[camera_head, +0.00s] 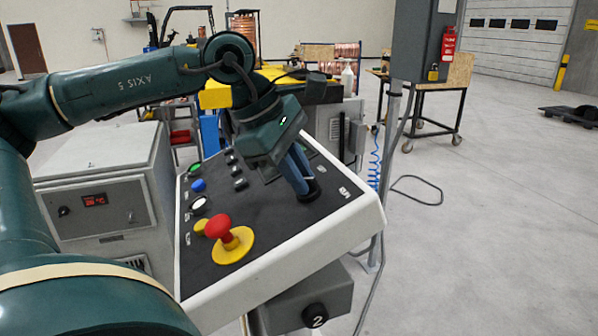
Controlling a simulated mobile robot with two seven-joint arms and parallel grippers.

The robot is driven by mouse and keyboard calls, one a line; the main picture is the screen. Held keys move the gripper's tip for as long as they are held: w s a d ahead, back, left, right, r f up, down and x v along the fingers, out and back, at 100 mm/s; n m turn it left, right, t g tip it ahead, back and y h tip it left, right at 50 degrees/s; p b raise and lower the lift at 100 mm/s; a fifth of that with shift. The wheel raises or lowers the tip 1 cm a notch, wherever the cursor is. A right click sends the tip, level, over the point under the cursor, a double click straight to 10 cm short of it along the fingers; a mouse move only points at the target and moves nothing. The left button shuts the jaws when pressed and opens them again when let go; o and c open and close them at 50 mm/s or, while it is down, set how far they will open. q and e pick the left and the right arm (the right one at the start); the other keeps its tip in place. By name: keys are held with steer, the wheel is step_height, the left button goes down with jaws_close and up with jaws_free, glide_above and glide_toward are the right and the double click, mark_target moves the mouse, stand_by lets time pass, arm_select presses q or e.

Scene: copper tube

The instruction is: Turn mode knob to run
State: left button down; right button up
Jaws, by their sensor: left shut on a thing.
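The control panel (262,222) is a sloped black plate with a white rim, in the middle of the head view. The mode knob (309,192) is a dark knob near the panel's right side. My left gripper (303,184) reaches down from above and is shut on the knob, touching it. Its fingers hide most of the knob, so I cannot tell which way the knob points. My right gripper is not in view.
A red emergency button (219,227) on a yellow base stands up at the panel's front. Green, blue and white buttons line the left edge. A grey cabinet (100,200) stands at left. A post with a grey box (416,45) stands behind at right. Open floor lies to the right.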

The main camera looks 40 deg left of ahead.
arm_select(q)
steer(key=c, duration=1.4)
jaws_free()
steer(key=shift+c, duration=0.2)
steer(key=v, duration=1.3)
steer(key=shift+b, duration=0.3)
